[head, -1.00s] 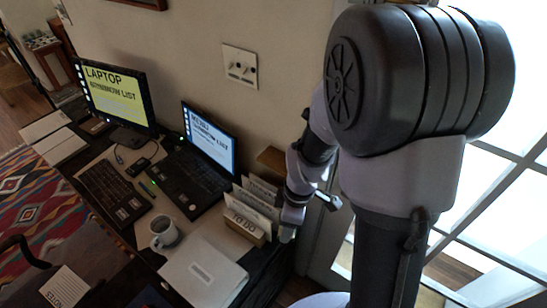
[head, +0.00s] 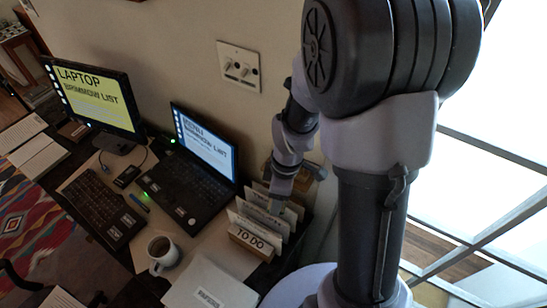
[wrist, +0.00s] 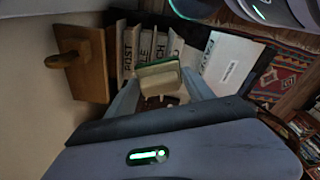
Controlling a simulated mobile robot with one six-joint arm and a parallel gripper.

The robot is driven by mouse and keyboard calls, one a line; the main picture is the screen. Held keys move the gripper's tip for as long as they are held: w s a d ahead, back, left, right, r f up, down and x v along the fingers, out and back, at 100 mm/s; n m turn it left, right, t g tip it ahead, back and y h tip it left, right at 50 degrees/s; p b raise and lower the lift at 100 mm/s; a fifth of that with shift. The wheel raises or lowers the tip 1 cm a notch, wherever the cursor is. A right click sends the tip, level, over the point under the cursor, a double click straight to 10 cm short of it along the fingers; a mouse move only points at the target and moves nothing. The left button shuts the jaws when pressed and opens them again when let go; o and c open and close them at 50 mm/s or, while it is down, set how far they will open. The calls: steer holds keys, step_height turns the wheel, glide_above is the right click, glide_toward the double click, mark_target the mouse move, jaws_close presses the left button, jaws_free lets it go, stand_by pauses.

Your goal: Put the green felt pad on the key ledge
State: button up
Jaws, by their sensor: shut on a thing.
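My gripper (wrist: 158,92) is shut on the green felt pad (wrist: 156,69), a small pale block with a green edge, seen between the fingertips in the wrist view. In the head view my gripper (head: 277,200) is over the letter rack beside the wall, and I cannot make out the pad there. The key ledge (wrist: 92,72) is a wooden shelf on the wall, left of the pad and apart from it in the wrist view. A rounded brownish thing (wrist: 60,61) sits on it. In the head view the ledge (head: 315,172) is partly hidden behind my arm.
The rack marked TO DO (head: 252,241) holds upright papers just below my gripper. A laptop (head: 190,170), a monitor (head: 95,97), a keyboard (head: 100,205), a mug (head: 162,252) and a white folder (head: 210,285) crowd the desk. A wall switch plate (head: 239,66) is above.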

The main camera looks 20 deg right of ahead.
steer(key=w+d, duration=0.1)
steer(key=w, duration=0.3)
steer(key=w+d+f, duration=0.1)
steer(key=w+d, duration=0.1)
steer(key=w, duration=0.2)
steer(key=w+d+p, duration=0.1)
steer(key=w+d, duration=0.1)
steer(key=w, duration=0.2)
steer(key=shift+w+d+f, duration=0.15)
steer(key=shift+w+d, duration=0.05)
steer(key=shift+w, duration=0.2)
steer(key=shift+w+f+b, duration=0.1)
steer(key=shift+f+b, duration=0.4)
steer(key=shift+f, duration=1.45)
steer(key=o, duration=1.2)
steer(key=shift+r, duration=0.15)
